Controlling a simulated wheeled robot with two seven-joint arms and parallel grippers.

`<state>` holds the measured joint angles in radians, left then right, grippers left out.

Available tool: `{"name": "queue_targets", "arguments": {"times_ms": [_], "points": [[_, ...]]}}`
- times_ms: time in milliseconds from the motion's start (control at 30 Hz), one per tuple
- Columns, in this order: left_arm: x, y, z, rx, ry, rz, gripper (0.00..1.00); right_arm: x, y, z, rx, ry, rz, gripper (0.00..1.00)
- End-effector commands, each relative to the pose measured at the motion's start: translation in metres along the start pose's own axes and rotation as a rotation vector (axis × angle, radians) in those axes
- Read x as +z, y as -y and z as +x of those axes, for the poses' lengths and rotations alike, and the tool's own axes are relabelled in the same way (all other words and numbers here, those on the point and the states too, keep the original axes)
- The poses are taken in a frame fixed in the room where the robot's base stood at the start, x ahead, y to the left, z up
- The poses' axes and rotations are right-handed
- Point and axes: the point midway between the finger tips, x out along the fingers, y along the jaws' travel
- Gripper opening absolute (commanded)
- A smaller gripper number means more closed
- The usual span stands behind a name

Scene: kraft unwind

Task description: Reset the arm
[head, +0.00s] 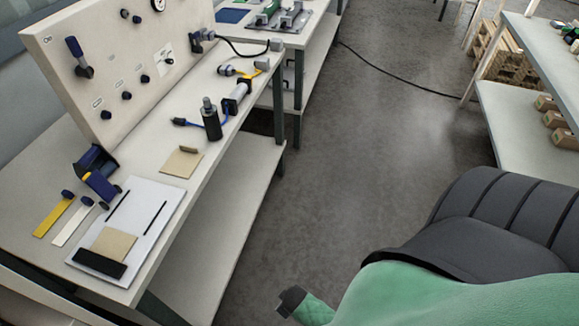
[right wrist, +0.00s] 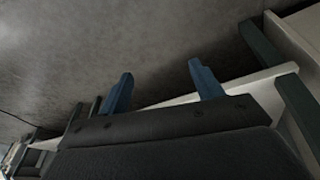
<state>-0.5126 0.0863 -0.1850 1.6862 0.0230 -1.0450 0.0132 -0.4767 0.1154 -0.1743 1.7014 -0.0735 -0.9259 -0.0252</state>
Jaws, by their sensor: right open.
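My right gripper (right wrist: 157,70) shows in the right wrist view. Its two blue fingers stand well apart, with nothing between them. Grey floor and a table edge lie beyond the fingers. My right gripper's fingers cannot be made out in the head view, where a large green and black arm fills the lower right. My left gripper is in neither view.
A workbench (head: 226,147) with a pegboard (head: 115,60) stands at left. It holds a white board (head: 135,213), a tape dispenser (head: 97,172) and a black cylinder (head: 211,122). Shelves (head: 510,115) with boxes stand at right. The floor (head: 370,130) between is clear except for a cable (head: 400,78).

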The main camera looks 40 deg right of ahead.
Motion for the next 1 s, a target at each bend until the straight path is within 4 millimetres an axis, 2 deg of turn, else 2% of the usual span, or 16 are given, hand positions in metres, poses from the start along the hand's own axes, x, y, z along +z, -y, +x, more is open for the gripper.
{"name": "queue_targets", "arguments": {"times_ms": [33, 100, 233, 867, 1000], "points": [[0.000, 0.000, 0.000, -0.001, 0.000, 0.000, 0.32, 0.019, 0.018, 0.001, -0.039, 0.053, 0.034, 0.66], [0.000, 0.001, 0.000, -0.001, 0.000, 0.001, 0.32, 0.037, 0.035, 0.001, -0.079, 0.106, 0.069, 0.66], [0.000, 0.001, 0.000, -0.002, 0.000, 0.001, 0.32, 0.054, 0.051, 0.000, -0.117, 0.160, 0.102, 0.66], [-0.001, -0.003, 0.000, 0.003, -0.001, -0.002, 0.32, 0.055, 0.053, 0.000, -0.119, 0.164, 0.103, 0.66], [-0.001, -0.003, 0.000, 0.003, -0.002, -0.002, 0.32, 0.055, 0.053, 0.000, -0.119, 0.164, 0.103, 0.42]]}}
